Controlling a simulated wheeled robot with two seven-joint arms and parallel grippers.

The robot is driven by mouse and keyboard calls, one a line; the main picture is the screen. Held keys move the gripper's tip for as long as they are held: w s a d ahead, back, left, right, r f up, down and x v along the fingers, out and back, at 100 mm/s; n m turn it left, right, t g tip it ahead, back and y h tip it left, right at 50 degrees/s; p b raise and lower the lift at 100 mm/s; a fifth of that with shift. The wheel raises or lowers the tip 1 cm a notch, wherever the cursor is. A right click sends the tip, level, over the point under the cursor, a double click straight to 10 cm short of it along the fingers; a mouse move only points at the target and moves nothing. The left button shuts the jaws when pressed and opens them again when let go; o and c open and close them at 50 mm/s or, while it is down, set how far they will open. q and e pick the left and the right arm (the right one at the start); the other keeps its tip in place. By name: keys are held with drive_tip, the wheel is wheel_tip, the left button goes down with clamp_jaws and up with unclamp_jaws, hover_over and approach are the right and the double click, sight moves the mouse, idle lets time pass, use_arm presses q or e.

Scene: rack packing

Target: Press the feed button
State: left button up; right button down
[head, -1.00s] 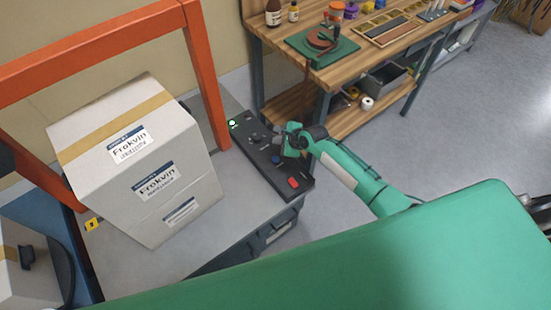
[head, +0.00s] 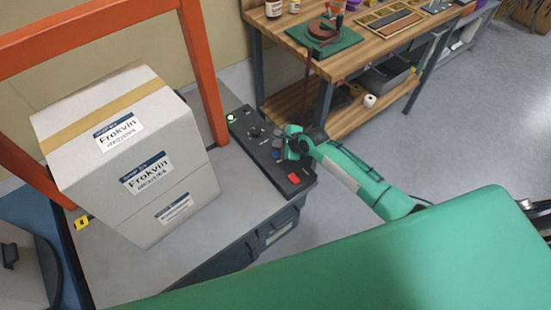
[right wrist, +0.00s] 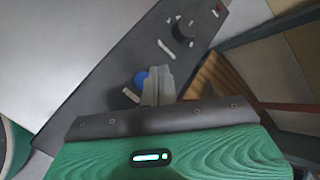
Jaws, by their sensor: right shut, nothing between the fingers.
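The dark control panel (head: 262,150) runs along the right edge of the grey machine top. It carries a lit green light at its far end, a dark knob (head: 254,132), a blue button (head: 277,154) and a red button (head: 293,178) at the near end. I cannot read which one is labelled feed. My right gripper (head: 288,150) is shut and empty over the panel, close beside the blue button. In the right wrist view the shut fingertips (right wrist: 158,74) partly overlap the blue button (right wrist: 141,78); whether they touch it I cannot tell. My left gripper is out of view.
A taped stack of white boxes (head: 135,160) stands on the machine top (head: 205,225), left of the panel, by an orange frame (head: 203,80). A wooden workbench (head: 350,50) stands behind. Open floor (head: 440,120) lies to the right.

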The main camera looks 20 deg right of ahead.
sight(278, 155)
drive_tip(key=shift+f+b, duration=0.45)
drive_tip(key=shift+f, duration=1.1)
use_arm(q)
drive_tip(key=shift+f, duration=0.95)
use_arm(e)
drive_tip(key=shift+f, duration=0.4)
